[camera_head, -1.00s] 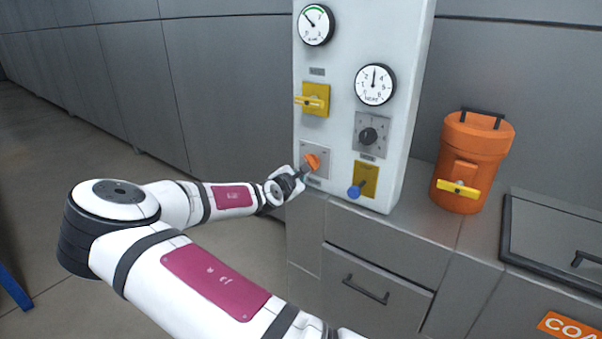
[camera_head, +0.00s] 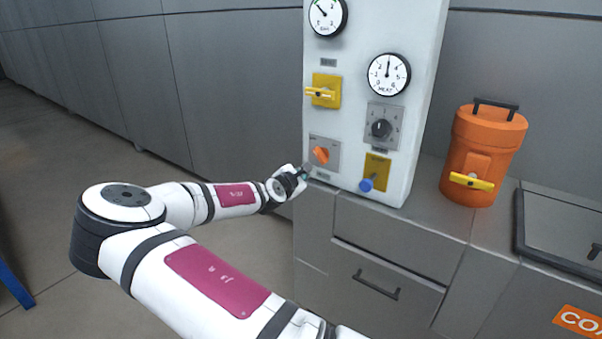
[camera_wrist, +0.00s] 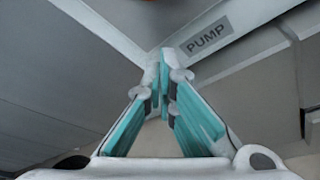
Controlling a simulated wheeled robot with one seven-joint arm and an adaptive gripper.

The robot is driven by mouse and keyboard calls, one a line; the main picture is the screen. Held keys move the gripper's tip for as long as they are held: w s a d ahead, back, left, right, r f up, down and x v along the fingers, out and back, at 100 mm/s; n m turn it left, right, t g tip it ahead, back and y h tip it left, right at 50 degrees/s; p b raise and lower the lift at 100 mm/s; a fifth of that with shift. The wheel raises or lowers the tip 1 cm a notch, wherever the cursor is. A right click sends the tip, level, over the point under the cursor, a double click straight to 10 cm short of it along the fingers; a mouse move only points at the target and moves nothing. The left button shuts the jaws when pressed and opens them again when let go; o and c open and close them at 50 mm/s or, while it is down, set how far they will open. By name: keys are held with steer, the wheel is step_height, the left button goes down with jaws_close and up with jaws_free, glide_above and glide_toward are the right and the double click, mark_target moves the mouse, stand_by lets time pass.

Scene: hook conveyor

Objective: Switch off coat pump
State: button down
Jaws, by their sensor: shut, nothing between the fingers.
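The orange pump knob (camera_head: 320,155) sits on a grey plate low on the left of the white control panel (camera_head: 350,60). It slants from upper left to lower right. My gripper (camera_head: 305,171) is just below and left of the knob, apart from it. In the wrist view my gripper (camera_wrist: 168,65) has its teal-padded fingers closed together at the tips with nothing between them. The PUMP label (camera_wrist: 208,36) is just beyond the fingertips; only a sliver of reddish colour shows at the top edge.
The panel also carries a yellow handle (camera_head: 322,91), a grey dial (camera_head: 381,129), a blue-tipped lever (camera_head: 367,184) and two gauges, one marked HEAT (camera_head: 388,75). An orange canister (camera_head: 483,150) with a yellow tap stands on the counter at right. Floor at left is open.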

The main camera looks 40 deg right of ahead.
steer(key=p+v, duration=0.1)
steer(key=v, duration=0.9)
steer(key=shift+p, duration=0.3)
steer(key=shift+s, duration=0.1)
